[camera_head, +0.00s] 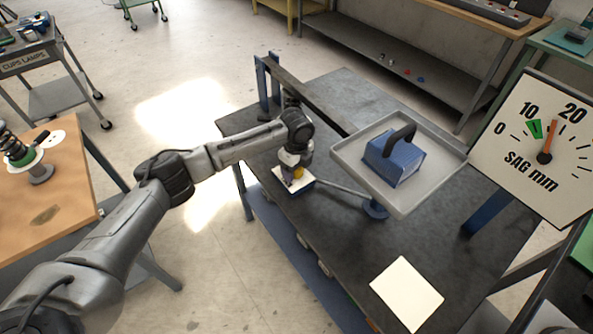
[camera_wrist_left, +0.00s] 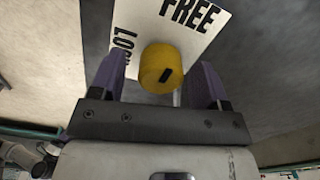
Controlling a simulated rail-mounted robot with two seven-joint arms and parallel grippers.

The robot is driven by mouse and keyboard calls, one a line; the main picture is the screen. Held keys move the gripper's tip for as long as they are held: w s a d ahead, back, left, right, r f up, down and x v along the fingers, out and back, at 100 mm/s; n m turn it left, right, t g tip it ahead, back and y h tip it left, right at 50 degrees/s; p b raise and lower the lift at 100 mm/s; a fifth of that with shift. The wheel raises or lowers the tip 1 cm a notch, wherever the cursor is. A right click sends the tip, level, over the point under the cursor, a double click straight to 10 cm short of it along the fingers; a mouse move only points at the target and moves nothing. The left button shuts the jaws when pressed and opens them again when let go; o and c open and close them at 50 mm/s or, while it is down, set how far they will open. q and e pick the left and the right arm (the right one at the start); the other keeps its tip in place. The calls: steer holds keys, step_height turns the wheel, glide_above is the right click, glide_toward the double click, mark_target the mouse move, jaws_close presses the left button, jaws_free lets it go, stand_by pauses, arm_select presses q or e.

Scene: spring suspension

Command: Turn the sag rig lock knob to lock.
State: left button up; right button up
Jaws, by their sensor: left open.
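The sag rig lock knob is a yellow round knob (camera_wrist_left: 161,69) with a short dark mark on its face; it also shows small in the head view (camera_head: 298,172). It stands on a white plate (camera_wrist_left: 200,30) that reads FREE at the top and a partly covered word at the left. The dark mark is slanted, and I cannot tell which word it points to. My left gripper (camera_wrist_left: 162,82) is open, with its purple fingers on either side of the knob. I cannot tell whether they touch it. My right gripper is not in view.
The rig's grey tray (camera_head: 438,168) carries a blue weight (camera_head: 395,160) with a black handle, right of my left arm. A SAG mm dial (camera_head: 540,150) has its orange needle between 10 and 20, right of the green band. A blank pale card (camera_head: 406,293) lies on the dark bench (camera_head: 330,240).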

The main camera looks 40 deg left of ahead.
arm_select(q)
steer(key=shift+f, duration=0.35)
